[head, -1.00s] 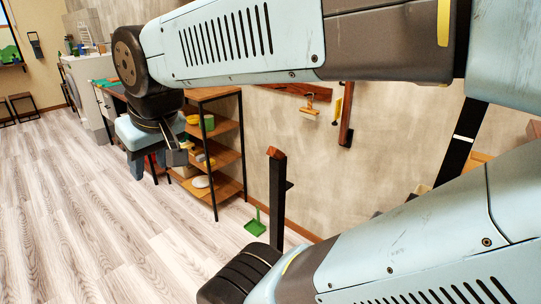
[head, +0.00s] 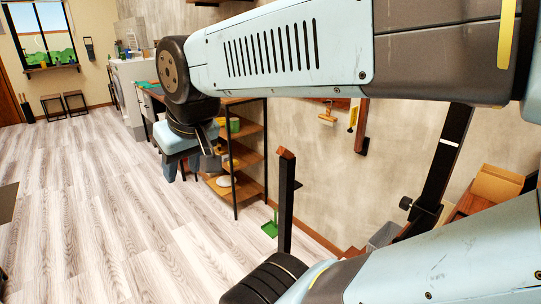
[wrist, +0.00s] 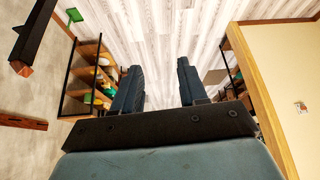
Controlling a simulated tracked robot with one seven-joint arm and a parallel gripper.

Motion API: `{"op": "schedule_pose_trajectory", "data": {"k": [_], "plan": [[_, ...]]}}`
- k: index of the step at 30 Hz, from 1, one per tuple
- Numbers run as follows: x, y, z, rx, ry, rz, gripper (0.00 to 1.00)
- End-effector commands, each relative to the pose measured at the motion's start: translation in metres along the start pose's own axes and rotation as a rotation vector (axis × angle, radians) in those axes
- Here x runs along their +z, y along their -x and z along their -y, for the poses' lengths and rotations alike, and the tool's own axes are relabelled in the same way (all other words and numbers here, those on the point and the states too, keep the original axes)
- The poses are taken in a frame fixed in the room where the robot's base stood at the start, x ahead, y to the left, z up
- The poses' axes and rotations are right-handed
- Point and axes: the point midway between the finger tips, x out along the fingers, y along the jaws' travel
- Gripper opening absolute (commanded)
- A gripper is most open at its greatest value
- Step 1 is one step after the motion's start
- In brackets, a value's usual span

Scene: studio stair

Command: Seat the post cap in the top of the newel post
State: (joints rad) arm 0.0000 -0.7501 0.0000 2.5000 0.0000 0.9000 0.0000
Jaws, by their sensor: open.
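The newel post (head: 286,205) is a dark upright post with a reddish-brown top, right of centre in the head view. It also shows in the wrist view (wrist: 35,35) at the upper left, its brown end toward me. I cannot tell whether that brown end is bare post or a cap. I cannot make out a separate post cap in either view. My gripper (head: 209,148) hangs left of the post in the head view, in front of the shelf. In the wrist view its two fingers (wrist: 158,85) are apart, with nothing between them.
A shelf unit (head: 238,196) with wooden boards and small items stands behind my gripper. A green dustpan (head: 270,228) lies beside the post. A cardboard box (head: 497,184) is at the right. Tools hang on the grey wall.

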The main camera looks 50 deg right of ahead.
Motion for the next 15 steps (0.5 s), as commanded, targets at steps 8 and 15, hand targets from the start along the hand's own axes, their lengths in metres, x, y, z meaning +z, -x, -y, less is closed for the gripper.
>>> {"op": "schedule_pose_trajectory", "data": {"k": [8, 15], "plan": [[-0.002, -0.002, -0.002, -0.003, -0.012, 0.006, 0.56], [-0.017, -0.03, -0.029, -0.013, -0.166, 0.073, 0.64]]}}
